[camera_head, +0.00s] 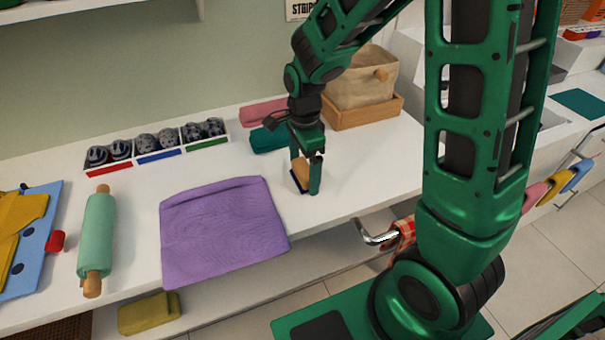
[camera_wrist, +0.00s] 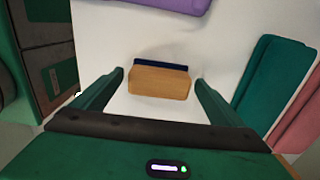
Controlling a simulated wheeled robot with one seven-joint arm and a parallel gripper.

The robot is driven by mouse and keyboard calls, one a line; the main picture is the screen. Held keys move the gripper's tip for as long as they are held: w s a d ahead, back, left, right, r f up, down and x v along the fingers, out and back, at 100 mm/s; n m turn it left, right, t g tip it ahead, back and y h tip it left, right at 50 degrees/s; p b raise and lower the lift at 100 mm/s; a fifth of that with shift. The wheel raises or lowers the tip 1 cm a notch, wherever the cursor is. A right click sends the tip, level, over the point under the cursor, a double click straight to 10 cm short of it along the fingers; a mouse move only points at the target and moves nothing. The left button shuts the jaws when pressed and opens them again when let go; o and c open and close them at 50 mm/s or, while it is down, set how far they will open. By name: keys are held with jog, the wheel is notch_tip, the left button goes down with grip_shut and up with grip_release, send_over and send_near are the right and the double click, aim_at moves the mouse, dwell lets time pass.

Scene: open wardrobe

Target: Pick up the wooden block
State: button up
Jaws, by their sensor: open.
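The wooden block (camera_wrist: 160,82) is a small tan block with a dark blue strip along its far side in the wrist view. It lies on the white counter, and in the head view the block (camera_head: 301,172) shows between the fingers of my gripper (camera_head: 305,180). In the wrist view my gripper (camera_wrist: 160,88) is open, with one finger to the left and one to the right of the block. White gaps show between the block and each finger. In the head view the near finger hides part of the block.
A purple cloth (camera_head: 222,230) lies left of the gripper on the counter (camera_head: 370,165). Teal (camera_head: 268,140) and pink (camera_head: 262,112) folded cloths lie behind it. A fabric bin (camera_head: 362,80) in a wooden tray (camera_head: 365,113) stands at the back right. A green rolling pin (camera_head: 97,232) lies far left.

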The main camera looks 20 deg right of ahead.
aim_at(304, 167)
jog(key=c, duration=1.3)
jog(key=shift+r, duration=0.15)
jog(key=shift+c, duration=0.2)
notch_tip(304, 167, up, 4)
jog(key=shift+w, duration=0.1)
jog(key=s+a+r, duration=0.6)
jog(key=a, duration=0.4)
jog(key=shift+r, duration=0.4)
